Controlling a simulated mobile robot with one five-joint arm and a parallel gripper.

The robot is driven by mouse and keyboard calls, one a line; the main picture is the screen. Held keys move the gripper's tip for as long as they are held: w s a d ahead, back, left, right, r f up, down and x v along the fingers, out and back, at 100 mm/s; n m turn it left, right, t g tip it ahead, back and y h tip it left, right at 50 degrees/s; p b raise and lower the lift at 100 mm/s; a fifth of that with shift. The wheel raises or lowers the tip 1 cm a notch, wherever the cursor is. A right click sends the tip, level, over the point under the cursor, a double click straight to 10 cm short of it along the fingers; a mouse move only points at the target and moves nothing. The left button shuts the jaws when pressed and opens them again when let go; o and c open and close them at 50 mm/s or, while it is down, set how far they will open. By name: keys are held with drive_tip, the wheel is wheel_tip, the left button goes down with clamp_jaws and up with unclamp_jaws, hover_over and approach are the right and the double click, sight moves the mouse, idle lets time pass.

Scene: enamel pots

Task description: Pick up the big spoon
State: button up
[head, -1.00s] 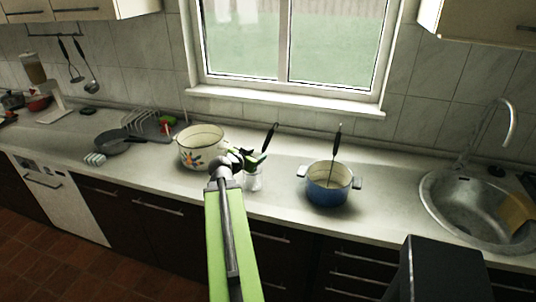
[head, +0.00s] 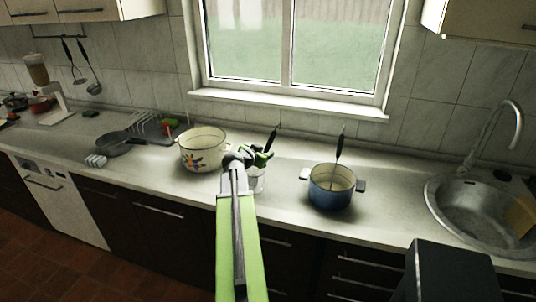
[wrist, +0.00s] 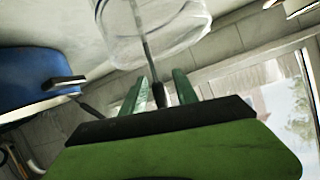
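A utensil with a black handle (head: 272,138) stands leaning in a clear glass (head: 257,180) on the counter. In the wrist view its thin shaft (wrist: 143,35) runs through the glass (wrist: 155,30) to the dark handle (wrist: 158,95). I cannot tell for sure whether it is the big spoon. My gripper (head: 258,155) is at the handle just above the glass. In the wrist view my gripper's fingers (wrist: 157,90) are apart, with the handle showing between them and no clear contact. Another black-handled utensil (head: 340,145) stands in the blue pot (head: 331,198), its lower end hidden.
A white flowered pot (head: 203,158) stands just left of my gripper. The blue pot also shows in the wrist view (wrist: 35,80). A sink (head: 480,210) is at the right. A pan (head: 122,142) and dish rack (head: 160,126) are at the left. The window sill (head: 290,105) is behind.

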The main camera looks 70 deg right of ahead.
drive_tip(key=shift+s, duration=0.1)
clamp_jaws()
